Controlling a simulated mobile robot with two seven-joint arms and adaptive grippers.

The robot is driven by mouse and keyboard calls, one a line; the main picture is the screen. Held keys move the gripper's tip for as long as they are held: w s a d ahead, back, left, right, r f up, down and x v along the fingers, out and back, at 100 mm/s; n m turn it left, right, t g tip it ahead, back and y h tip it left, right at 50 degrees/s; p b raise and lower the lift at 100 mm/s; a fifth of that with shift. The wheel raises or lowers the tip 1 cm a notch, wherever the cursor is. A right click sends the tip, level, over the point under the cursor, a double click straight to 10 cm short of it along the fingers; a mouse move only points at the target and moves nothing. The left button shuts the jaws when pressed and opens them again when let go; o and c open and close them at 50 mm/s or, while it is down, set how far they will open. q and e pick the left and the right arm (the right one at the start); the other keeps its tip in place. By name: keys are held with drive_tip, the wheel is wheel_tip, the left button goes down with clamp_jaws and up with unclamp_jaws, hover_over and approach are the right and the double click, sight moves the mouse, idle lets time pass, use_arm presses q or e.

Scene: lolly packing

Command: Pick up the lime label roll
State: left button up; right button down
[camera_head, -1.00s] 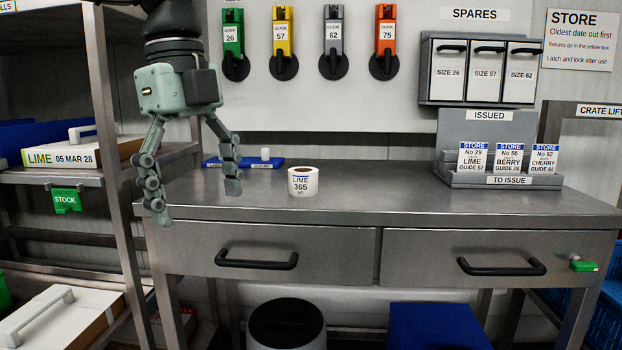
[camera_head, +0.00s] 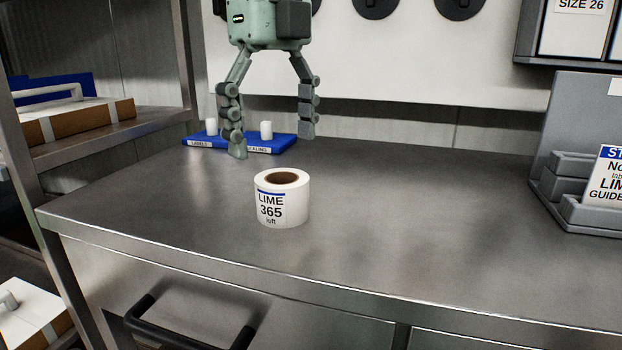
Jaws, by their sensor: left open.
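The lime label roll (camera_head: 283,205) stands upright on the steel bench top, white with a brown core and a label reading "LIME 365 left". My left gripper (camera_head: 272,146) is open and empty, fingers pointing down. It hangs above and behind the roll in the picture, apart from it, in front of the blue holder. My right gripper is not in view.
A blue holder (camera_head: 270,143) with white pegs, marked "LABELS", lies at the back of the bench (camera_head: 420,240). A grey card stand (camera_head: 590,130) is at the right. Shelving with boxes stands at the left. The bench right of the roll is clear.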

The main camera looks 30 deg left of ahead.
sight(282, 185)
use_arm(q)
wheel_tip(282, 185, down, 3)
drive_tip(key=shift+s, duration=0.1)
drive_tip(key=f, duration=0.4)
drive_tip(key=shift+w+d+f, duration=0.15)
drive_tip(key=shift+w+f, duration=0.15)
drive_tip(key=shift+w, duration=0.05)
drive_tip(key=c, duration=1.2)
drive_tip(key=shift+c, duration=0.6)
drive_tip(key=shift+r, duration=0.15)
